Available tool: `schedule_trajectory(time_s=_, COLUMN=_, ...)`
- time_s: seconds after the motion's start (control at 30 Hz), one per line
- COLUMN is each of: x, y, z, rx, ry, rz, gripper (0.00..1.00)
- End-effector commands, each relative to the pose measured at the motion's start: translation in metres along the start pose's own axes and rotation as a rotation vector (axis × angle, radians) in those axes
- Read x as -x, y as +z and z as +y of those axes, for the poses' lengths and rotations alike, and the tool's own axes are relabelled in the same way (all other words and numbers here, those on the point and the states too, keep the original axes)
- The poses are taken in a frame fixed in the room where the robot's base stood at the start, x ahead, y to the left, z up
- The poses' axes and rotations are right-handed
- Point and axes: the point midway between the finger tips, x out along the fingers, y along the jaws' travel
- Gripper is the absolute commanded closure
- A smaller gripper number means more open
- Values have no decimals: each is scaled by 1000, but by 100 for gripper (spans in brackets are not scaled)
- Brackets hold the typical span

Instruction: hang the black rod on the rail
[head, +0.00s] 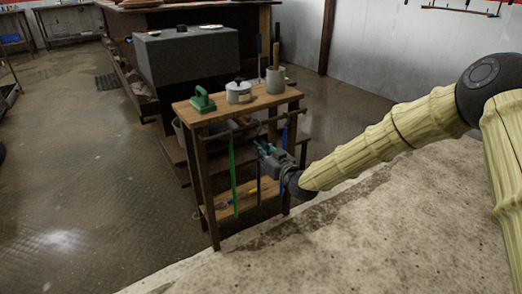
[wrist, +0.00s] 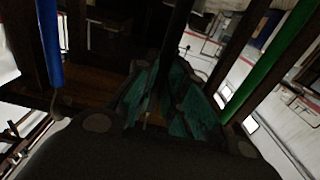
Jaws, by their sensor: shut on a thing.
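My gripper (head: 266,149) is at the front of a small wooden rack, just below its dark rail (head: 246,127). In the wrist view my gripper (wrist: 168,85) has its green-padded fingers shut on the black rod (wrist: 179,40), which runs upward between them. In the head view the black rod (head: 258,188) hangs down below the gripper, roughly upright. Its upper end is hidden or too small to make out, so I cannot tell whether it touches the rail.
A green rod (head: 234,178) hangs left of my gripper and a blue rod (head: 284,137) shows to its right. The rack's wooden top (head: 264,100) holds a green tool (head: 202,100), a white pot (head: 238,93) and a grey container (head: 275,80). A lower shelf (head: 246,196) is below.

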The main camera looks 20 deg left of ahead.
Motion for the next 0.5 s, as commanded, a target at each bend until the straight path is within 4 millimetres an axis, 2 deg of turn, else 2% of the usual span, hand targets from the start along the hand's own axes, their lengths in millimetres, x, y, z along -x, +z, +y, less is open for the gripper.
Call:
schedule_trajectory(time_s=0.2, x=1, y=-9, z=0, rx=0, ry=0, rz=1, gripper=100)
schedule_trajectory(time_s=0.5, x=3, y=-11, z=0, rx=0, ry=0, rz=1, gripper=100)
